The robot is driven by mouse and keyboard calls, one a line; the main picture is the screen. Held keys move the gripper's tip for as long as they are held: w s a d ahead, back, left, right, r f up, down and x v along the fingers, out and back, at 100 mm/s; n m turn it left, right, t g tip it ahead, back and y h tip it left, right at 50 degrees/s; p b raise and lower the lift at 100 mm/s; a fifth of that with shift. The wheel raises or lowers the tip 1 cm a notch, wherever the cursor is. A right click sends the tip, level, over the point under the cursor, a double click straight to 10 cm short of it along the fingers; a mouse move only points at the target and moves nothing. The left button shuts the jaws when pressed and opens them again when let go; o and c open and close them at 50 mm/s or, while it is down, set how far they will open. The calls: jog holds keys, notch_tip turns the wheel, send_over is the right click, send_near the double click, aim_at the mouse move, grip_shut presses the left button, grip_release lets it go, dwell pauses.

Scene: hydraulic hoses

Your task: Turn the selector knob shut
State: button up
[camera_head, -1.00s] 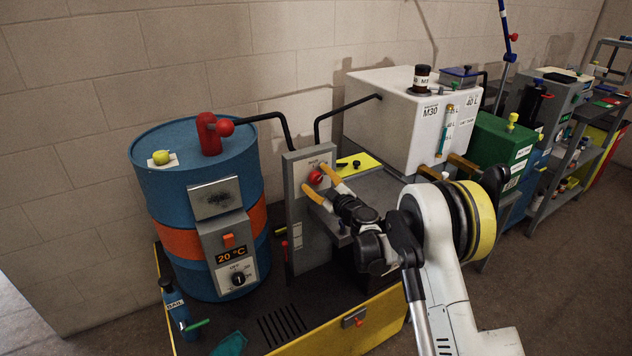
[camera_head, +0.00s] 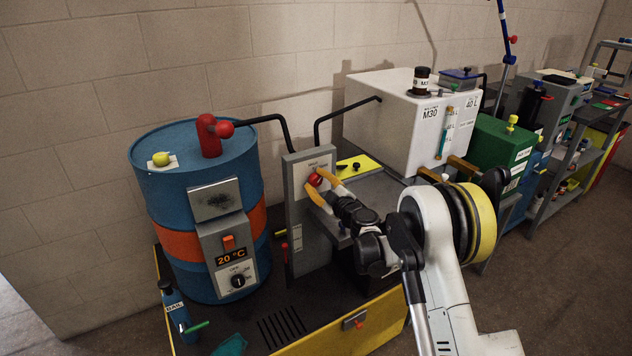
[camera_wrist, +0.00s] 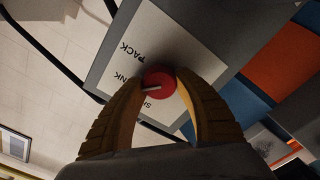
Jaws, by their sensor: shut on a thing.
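The red selector knob (camera_head: 315,180) sits on the pale plate (camera_head: 325,163) of a grey upright panel (camera_head: 296,213). In the wrist view the knob (camera_wrist: 160,84) is round with a light pointer line, and the plate (camera_wrist: 142,50) carries printed words, partly hidden by my fingers. One reads "PACK"; the others are only partly legible. My gripper (camera_head: 321,189) has two orange-yellow fingers, closed on opposite sides of the knob. It also shows in the wrist view (camera_wrist: 161,92), with the knob between the fingertips.
A blue drum (camera_head: 165,200) with an orange band stands left of the panel. A white tank (camera_head: 395,120) marked M30 stands behind right, with a grey shelf (camera_head: 372,190) below it. Black hoses (camera_head: 283,122) run above the panel. A yellow-edged tray (camera_head: 290,345) lies below.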

jog(key=n, duration=0.4)
jog(key=shift+b, duration=0.3)
jog(key=shift+n, duration=2.3)
jog(key=o, duration=1.2)
jog(key=shift+f, duration=0.1)
jog(key=v, duration=1.2)
